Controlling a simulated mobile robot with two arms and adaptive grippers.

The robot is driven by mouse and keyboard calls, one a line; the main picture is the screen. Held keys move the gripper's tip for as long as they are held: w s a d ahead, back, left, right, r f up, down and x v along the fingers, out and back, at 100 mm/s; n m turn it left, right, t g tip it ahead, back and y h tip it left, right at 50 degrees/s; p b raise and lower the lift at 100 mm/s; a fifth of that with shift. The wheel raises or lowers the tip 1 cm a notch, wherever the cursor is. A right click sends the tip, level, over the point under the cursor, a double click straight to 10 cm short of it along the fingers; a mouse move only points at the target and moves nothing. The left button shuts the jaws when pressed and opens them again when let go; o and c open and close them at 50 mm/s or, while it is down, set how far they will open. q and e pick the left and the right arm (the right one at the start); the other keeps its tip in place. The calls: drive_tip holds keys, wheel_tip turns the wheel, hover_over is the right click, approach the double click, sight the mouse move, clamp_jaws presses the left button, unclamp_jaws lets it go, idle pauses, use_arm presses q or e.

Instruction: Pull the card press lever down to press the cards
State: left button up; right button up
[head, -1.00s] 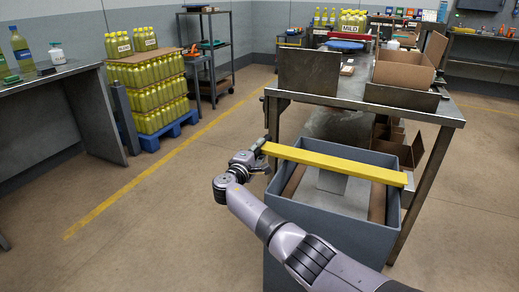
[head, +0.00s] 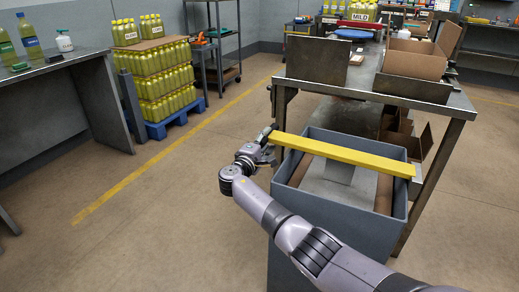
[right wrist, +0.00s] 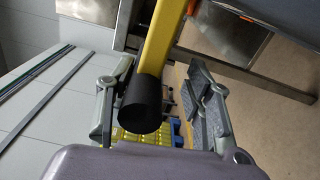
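A long yellow bar (head: 340,154), which appears to be the press lever, spans the top of a grey open box (head: 398,213). In the right wrist view its black end grip (right wrist: 142,106) points toward the camera, with the yellow shaft (right wrist: 160,42) behind it. My right gripper (head: 268,139) is at the bar's left end. In the right wrist view its fingers (right wrist: 162,98) are apart, with the black grip between them, close to the left finger and clear of the right one. No cards can be made out. My left gripper is out of view.
A metal table (head: 448,100) stands behind the box, with a cardboard box (head: 412,60) on it. A blue pallet (head: 175,122) of yellow bottles and a grey bench (head: 75,62) stand at the left. The floor between is free.

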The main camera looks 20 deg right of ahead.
drive_tip(key=v, duration=1.1)
drive_tip(key=shift+s+a, duration=0.25)
